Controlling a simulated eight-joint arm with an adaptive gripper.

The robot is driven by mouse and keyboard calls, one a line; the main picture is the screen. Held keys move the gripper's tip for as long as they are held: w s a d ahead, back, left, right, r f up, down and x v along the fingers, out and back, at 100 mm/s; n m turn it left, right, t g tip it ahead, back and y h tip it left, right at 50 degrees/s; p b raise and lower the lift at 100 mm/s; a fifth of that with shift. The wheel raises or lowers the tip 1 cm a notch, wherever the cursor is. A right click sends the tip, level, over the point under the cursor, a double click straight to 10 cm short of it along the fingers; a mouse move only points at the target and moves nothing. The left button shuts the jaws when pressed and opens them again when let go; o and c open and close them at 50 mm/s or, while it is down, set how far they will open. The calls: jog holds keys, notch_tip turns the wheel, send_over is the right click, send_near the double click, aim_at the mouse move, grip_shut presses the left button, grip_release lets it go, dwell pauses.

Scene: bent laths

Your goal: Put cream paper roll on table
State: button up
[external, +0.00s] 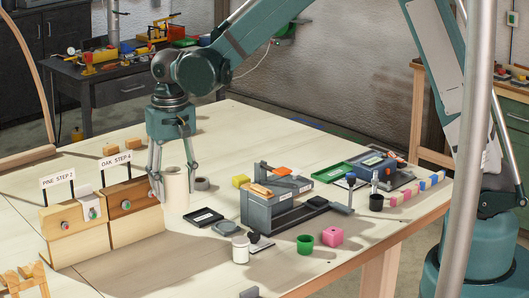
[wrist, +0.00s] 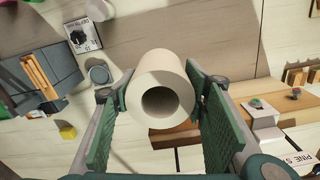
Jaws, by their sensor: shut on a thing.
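The cream paper roll (external: 176,190) is an upright hollow cylinder at the left-middle of the pale table (external: 250,120), between the fingers of my gripper (external: 173,184). In the wrist view, the roll (wrist: 165,64) has its open end toward the camera, with a dark hole in the middle. The green finger pads of my gripper (wrist: 160,92) stand on either side of it, shut on it. I cannot tell whether its lower end touches the table.
Two wooden step blocks, labelled PINE STEP (external: 66,226) and OAK STEP (external: 134,207), stand left of the roll. A grey bench device (external: 272,202) stands farther right.

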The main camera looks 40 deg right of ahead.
aim_at(175, 199)
notch_tip(175, 199, down, 4)
jog(key=shift+w+r, duration=0.15)
jog(key=shift+f, duration=0.2)
dwell(0.5)
jog(key=shift+f, duration=2.9)
jog(key=shift+f, duration=2.1)
jog(key=shift+f, duration=0.15)
jog(key=o, duration=0.9)
